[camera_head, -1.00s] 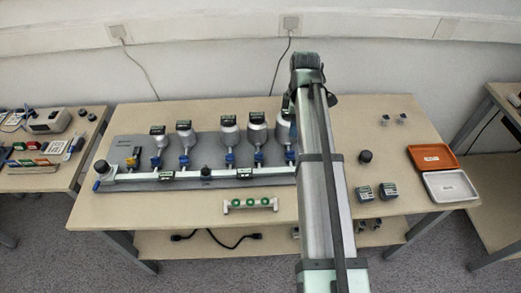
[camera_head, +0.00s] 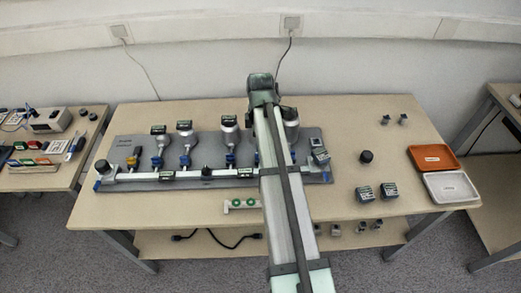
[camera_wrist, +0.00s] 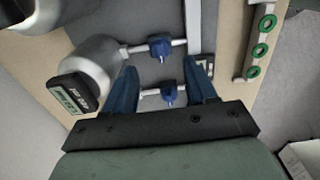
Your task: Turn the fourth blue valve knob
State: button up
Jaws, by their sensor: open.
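A row of blue valve knobs runs along the manifold in the head view: the first (camera_head: 157,163), second (camera_head: 184,160), third (camera_head: 231,158) and rightmost (camera_head: 293,157) show. The fourth knob is hidden behind my arm there. In the wrist view my gripper (camera_wrist: 163,67) is open, its two blue fingers pointing at the manifold. One blue knob (camera_wrist: 168,94) appears between the fingers, with no visible contact; its depth is unclear. Another blue knob (camera_wrist: 160,47) appears just past the fingertips. I cannot tell their order in the row from this view.
Metal flasks with gauges stand behind the knobs, one close beside the left finger (camera_wrist: 98,62). A green-ringed holder (camera_head: 243,204) lies in front of the manifold. Small blocks (camera_head: 377,193), a black knob (camera_head: 366,157) and two trays (camera_head: 432,157) occupy the table's right side.

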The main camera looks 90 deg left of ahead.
jog(key=shift+f, duration=3.15)
jog(key=shift+c, duration=0.5)
jog(key=c, duration=0.9)
